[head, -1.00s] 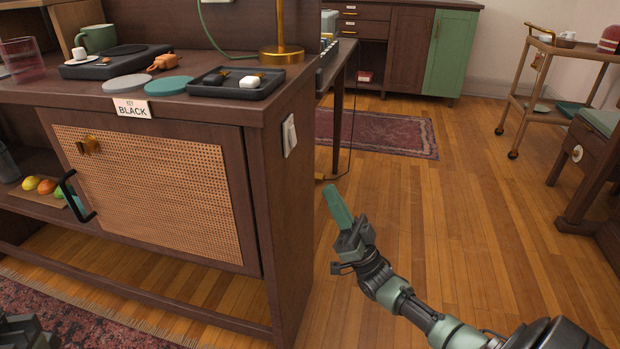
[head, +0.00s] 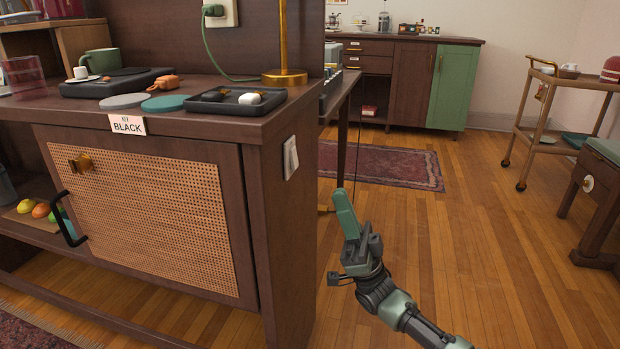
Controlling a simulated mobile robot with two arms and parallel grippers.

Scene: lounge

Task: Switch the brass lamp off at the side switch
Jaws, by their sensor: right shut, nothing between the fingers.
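The brass lamp (head: 284,76) stands on the cabinet top near its right end. Only its round base and pole show; its upper part is out of the picture, so I cannot see whether it is lit. A white side switch (head: 291,157) is on the cabinet's right side panel, below the top; its rocker position is too small to read. My right gripper (head: 343,207) is shut and empty, its green fingers pointing up. It appears to the right of the switch and a little lower, apart from the panel. My left gripper is not in view.
The cabinet (head: 285,230) fills the left. A green cord runs to a wall socket (head: 219,11). Open wooden floor (head: 470,250) lies to the right.

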